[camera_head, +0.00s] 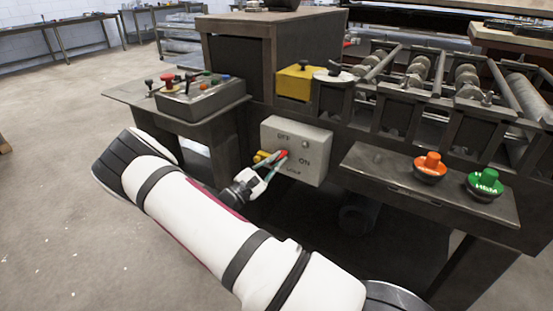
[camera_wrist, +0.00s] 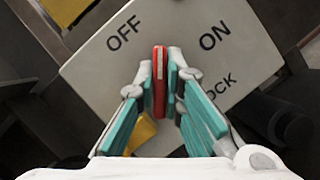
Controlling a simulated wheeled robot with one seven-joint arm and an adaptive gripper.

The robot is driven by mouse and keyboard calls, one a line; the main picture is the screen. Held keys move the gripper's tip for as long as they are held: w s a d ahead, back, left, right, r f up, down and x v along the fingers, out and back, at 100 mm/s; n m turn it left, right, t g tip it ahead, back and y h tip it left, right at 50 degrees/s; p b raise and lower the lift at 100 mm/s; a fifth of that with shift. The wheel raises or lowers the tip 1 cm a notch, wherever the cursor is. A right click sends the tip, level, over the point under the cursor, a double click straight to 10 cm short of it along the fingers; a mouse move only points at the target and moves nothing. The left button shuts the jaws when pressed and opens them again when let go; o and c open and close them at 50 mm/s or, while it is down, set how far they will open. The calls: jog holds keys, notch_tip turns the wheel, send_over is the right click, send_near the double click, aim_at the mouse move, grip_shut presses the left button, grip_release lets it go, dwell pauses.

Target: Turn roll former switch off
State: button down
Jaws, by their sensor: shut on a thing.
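The roll former switch is a light grey box (camera_head: 316,147) with OFF, ON and LOCK lettering, mounted on the front of the machine. Its red handle (camera_wrist: 159,80) stands out from the middle of the box, and a yellow part shows beside it. My gripper (camera_wrist: 161,75) is shut on the red handle, with a teal-padded finger on each side. In the wrist view the handle lies between the OFF and ON words. In the head view my gripper (camera_head: 270,166) reaches the box from the lower left and partly hides the handle.
A control box (camera_head: 203,98) with several knobs stands on a side table at left. An orange button (camera_head: 431,165) and a green button (camera_head: 485,183) sit on a metal shelf at right. Rollers (camera_head: 420,70) lie above. Open floor (camera_head: 60,180) is at left.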

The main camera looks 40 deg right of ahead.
jog(key=n+t+p, duration=0.1)
jog(key=n+t, duration=0.1)
jog(key=n, duration=0.1)
jog(key=n+t+p, duration=0.1)
jog(key=n+t, duration=0.1)
jog(key=n, duration=0.2)
jog(key=shift+n+p, duration=0.3)
jog(key=shift+n+t+p, duration=0.65)
jog(key=shift+n+t, duration=0.25)
jog(key=shift+n, duration=1.2)
jog(key=shift+f, duration=0.1)
jog(key=c, duration=1.7)
grip_release()
jog(key=v, duration=1.2)
